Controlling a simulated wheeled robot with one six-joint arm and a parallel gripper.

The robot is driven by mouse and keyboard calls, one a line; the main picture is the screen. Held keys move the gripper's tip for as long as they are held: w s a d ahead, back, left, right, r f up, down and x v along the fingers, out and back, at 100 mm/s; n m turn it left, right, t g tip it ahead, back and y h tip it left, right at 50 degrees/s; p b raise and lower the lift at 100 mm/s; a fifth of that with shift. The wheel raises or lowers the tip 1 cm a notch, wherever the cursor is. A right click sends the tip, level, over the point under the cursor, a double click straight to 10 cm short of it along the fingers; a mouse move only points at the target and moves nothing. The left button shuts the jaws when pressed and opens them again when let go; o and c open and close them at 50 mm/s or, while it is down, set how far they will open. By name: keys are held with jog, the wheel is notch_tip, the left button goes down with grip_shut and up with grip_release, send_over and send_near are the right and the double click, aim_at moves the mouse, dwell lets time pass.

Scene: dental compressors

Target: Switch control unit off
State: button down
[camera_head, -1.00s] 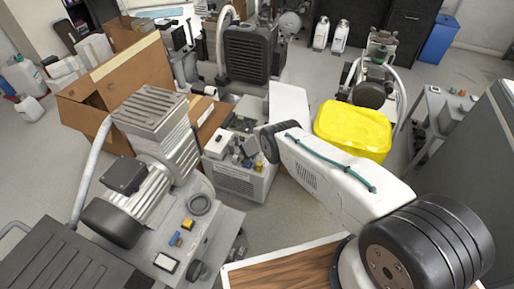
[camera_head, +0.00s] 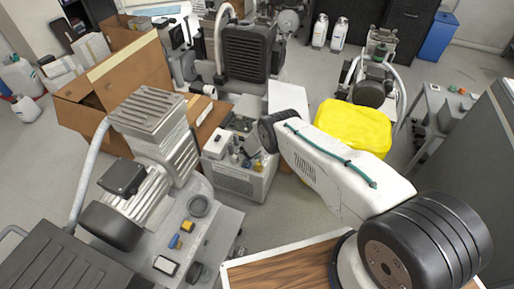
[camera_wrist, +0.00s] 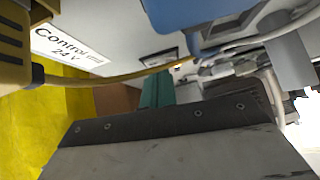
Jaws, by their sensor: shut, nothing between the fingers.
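In the wrist view a white label (camera_wrist: 70,48) reading "Control 24 V" sits at upper left on a pale surface. A yellow cable (camera_wrist: 120,76) runs from a dark yellow part (camera_wrist: 14,45) across the view below the label. A blue part (camera_wrist: 200,18) is at the top. No switch can be made out clearly there. My gripper (camera_wrist: 155,120) spans the bottom of the wrist view, shut and empty, below the label and cable. In the head view my gripper is hidden behind my white arm, and I cannot tell which unit bears the label.
In the head view a grey crate of parts (camera_head: 235,182) stands left of my arm. A yellow container (camera_head: 355,128) is behind my arm. A motor compressor (camera_head: 150,190) with coloured switches is at front left, a cardboard box (camera_head: 120,85) behind it. Floor shows between them.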

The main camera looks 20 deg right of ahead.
jog(key=shift+r, duration=0.1)
dwell(0.3)
jog(key=shift+v, duration=3.85)
jog(key=shift+r, duration=0.1)
jog(key=r, duration=0.1)
jog(key=a+r, duration=0.1)
jog(key=r, duration=0.1)
jog(key=s+r, duration=0.1)
jog(key=r, duration=0.1)
jog(key=shift+a+r, duration=0.15)
